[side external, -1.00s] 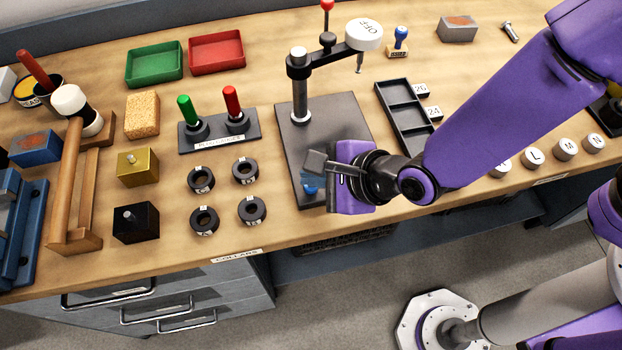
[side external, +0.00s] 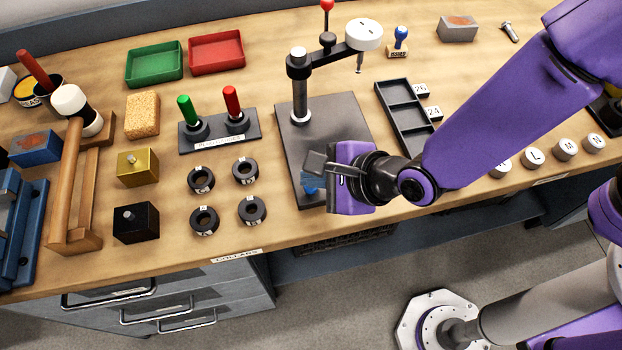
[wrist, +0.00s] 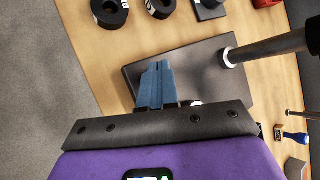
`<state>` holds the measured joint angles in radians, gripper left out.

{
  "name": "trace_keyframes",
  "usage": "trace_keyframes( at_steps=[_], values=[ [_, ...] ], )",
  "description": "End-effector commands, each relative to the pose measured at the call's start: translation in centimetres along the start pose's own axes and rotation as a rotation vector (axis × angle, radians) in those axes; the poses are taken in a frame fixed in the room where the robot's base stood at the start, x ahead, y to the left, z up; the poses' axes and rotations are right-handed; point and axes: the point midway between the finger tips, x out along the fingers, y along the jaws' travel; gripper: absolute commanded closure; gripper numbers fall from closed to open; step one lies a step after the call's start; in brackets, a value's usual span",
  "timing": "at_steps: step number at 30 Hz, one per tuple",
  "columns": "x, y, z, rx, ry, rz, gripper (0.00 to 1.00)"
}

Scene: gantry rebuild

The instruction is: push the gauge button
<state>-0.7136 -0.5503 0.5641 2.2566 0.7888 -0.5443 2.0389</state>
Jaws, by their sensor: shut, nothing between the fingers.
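The dial gauge (side external: 364,34) is a white round head on a black arm, held by a post over a dark base plate (side external: 290,125). Its face carries small dark marks too small to read. My gripper (side external: 312,188) is low over the plate's front part, with its blue fingers together and empty. The fingers also show in the wrist view (wrist: 155,78), against the plate (wrist: 205,60); I cannot tell whether they touch it. A small white round piece (wrist: 196,103) peeks out beside them, mostly hidden by my gripper's body. I cannot make out a separate button for certain.
Black collars (side external: 205,220) lie left of the plate, below a stand with green and red handles (side external: 220,135). A black divided tray (side external: 405,115) is to the right. The bench's front edge is close to my gripper.

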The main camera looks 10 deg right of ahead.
Motion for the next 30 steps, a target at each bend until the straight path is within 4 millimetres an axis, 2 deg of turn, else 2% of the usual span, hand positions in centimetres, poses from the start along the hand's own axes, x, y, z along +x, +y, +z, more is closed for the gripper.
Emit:
trace_keyframes(
  at_steps=[11, 30],
  values=[
    [-0.3, -0.2, 0.2, 0.001, 0.0, -0.001, 1.0],
    [-3.9, -2.9, 2.9, 0.002, -0.001, -0.002, 1.0]
  ],
)
